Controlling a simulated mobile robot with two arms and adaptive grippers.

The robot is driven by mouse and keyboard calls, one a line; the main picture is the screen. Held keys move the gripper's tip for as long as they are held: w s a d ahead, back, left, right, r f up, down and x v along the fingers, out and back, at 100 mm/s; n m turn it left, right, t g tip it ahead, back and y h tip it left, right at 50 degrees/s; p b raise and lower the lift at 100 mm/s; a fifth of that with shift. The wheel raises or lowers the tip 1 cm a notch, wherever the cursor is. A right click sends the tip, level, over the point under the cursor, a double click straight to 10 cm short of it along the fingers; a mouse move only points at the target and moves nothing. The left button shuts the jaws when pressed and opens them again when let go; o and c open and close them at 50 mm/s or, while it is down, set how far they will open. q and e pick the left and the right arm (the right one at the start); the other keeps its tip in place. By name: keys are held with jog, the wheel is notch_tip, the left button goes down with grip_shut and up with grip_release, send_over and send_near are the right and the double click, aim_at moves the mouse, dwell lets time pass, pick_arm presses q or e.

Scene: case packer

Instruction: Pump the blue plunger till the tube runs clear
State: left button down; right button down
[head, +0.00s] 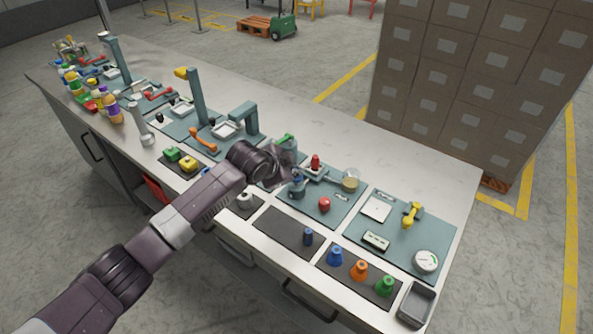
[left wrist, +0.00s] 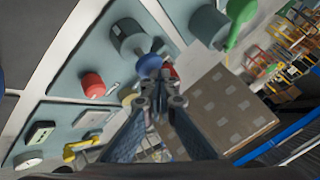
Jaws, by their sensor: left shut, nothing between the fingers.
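The blue plunger (left wrist: 149,66) tops a grey cylinder (left wrist: 127,38) on a teal board. It also shows in the head view (head: 298,179), just right of my left gripper (head: 281,172). In the left wrist view my left gripper (left wrist: 161,100) is shut and empty, its tips close to the plunger; I cannot tell whether they touch. A small beaker with pale yellowish contents (head: 350,180) stands at the board's back right. The tube cannot be made out clearly. My right gripper is not in view.
A red knob (head: 324,204) and a red-topped fitting (head: 315,162) share the board. A board with a gauge (head: 426,261) lies to the right. Blue, orange and green cones (head: 359,270) stand in front. Bare counter (head: 400,160) lies behind.

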pick_arm(q)
jog(key=shift+r+p, duration=0.55)
jog(key=shift+r, duration=0.2)
jog(key=shift+w, duration=0.1)
notch_tip(320, 180, up, 5)
jog(key=p, duration=0.4)
jog(key=shift+r+p, duration=0.1)
jog(key=shift+p, duration=0.3)
